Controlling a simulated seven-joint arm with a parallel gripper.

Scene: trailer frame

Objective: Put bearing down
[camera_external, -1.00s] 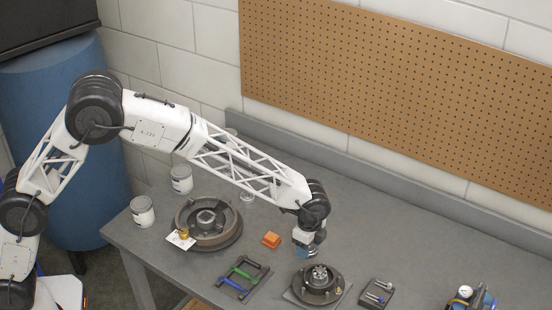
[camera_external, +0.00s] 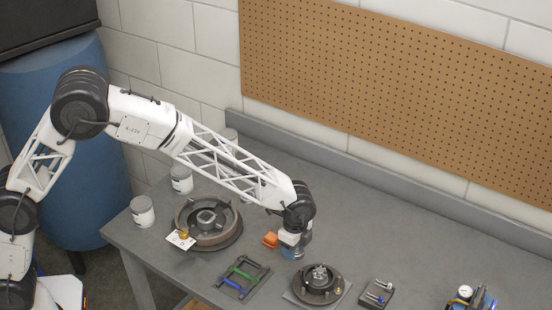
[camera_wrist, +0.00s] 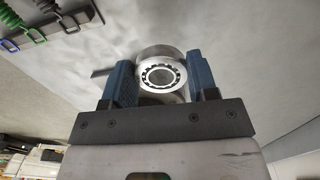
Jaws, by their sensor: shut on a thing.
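My gripper (camera_external: 292,251) is above the grey bench, between the orange block and the hub assembly. In the wrist view its blue fingers (camera_wrist: 161,82) are shut on the bearing (camera_wrist: 159,75), a silver ring with dark gaps between its rolling elements. The bearing sits between the fingertips, its ring face toward the wrist camera. In the external view the bearing is too small and too covered by the gripper to make out.
A hub assembly (camera_external: 319,284) on a flat plate stands right of my gripper. The bench behind is clear.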

